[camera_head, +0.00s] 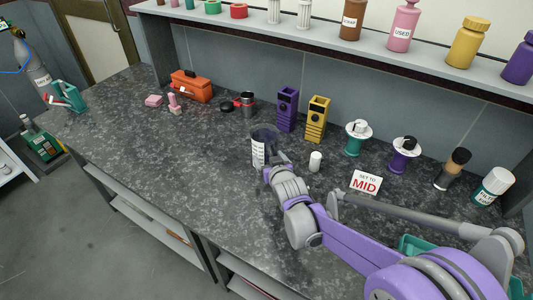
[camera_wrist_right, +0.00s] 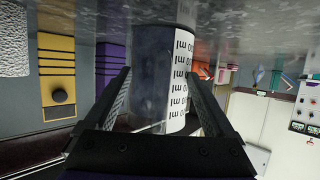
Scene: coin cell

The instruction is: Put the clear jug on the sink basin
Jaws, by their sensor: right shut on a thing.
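The clear jug (camera_head: 258,150) is a see-through cylinder with a white measuring label. It stands upright on or just above the dark counter (camera_head: 190,160). My right gripper (camera_head: 272,168) reaches it from the front and is shut on it. In the right wrist view the jug (camera_wrist_right: 158,75) lies between the two fingers of the right gripper (camera_wrist_right: 160,98), with the scene upside down. I cannot make out the sink basin for sure; a teal edge (camera_head: 408,243) at the lower right is mostly hidden by my arm. My left gripper is not in view.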

